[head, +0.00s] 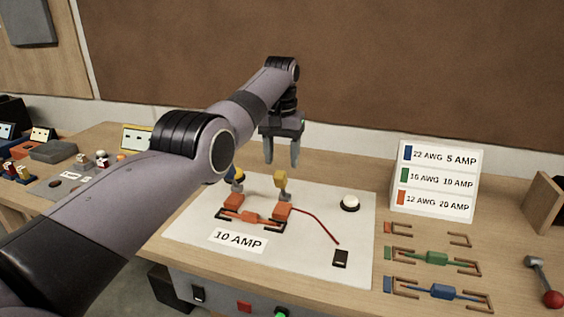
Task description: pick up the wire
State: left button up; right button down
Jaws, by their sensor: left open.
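My left gripper (282,160) is open and empty, its fingers pointing down above the back of the white board (190,226). An orange wire piece (251,218) lies in a dark holder on the board, between two orange blocks, in front of and below the gripper. A thin red wire (315,225) runs from the right block toward a small black part. A green wire piece (437,258) and a blue wire piece (443,292) lie in brown brackets at the right. The orange-tagged brackets (400,229) behind them hold nothing. My right gripper is not in view.
A "10 AMP" label (238,241) lies on the board. Yellow-topped posts (281,181) stand behind the orange blocks. A white dome button (350,203) is at the board's right. A wire-gauge sign (436,181) stands behind the brackets. A red-knobbed lever (552,299) is far right.

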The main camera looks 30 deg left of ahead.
aim_at(249, 217)
jog(key=k, duration=1)
